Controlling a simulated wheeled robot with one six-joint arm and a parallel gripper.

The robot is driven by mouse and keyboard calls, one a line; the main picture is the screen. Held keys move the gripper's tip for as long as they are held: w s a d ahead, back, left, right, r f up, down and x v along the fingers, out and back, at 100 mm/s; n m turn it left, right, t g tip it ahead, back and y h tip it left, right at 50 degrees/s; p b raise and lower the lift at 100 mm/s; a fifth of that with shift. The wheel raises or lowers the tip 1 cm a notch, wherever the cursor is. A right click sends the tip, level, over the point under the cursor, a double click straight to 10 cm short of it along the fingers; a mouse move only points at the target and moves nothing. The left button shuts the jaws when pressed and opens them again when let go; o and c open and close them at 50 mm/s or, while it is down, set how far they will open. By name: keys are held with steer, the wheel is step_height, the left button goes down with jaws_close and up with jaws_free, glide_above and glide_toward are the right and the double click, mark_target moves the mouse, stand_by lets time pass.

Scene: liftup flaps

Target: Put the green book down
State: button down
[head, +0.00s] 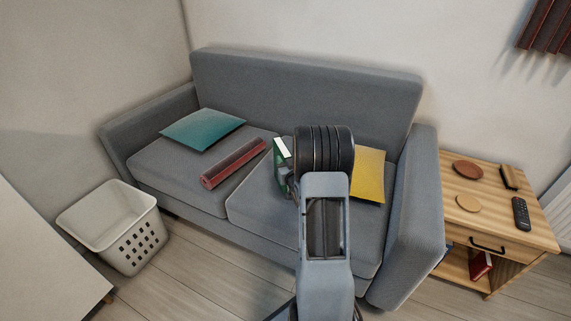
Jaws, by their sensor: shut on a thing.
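The green book (281,153) shows above the right seat cushion of the grey sofa, with its pale page edge facing up. My gripper (285,172) is shut on the book. My own arm hides most of the gripper and part of the book. I cannot tell whether the book touches the seat. The grey sofa (250,199) stands against the back wall.
On the sofa lie a teal cushion (203,129), a rolled red mat (234,163) and a yellow cushion (369,175). A white basket (112,225) stands at left. A wooden side table (490,222) stands at right with a remote (521,214) and coasters.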

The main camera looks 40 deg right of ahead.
steer(key=shift+r, duration=0.15)
steer(key=c, duration=0.8)
jaws_free()
steer(key=shift+f, duration=0.2)
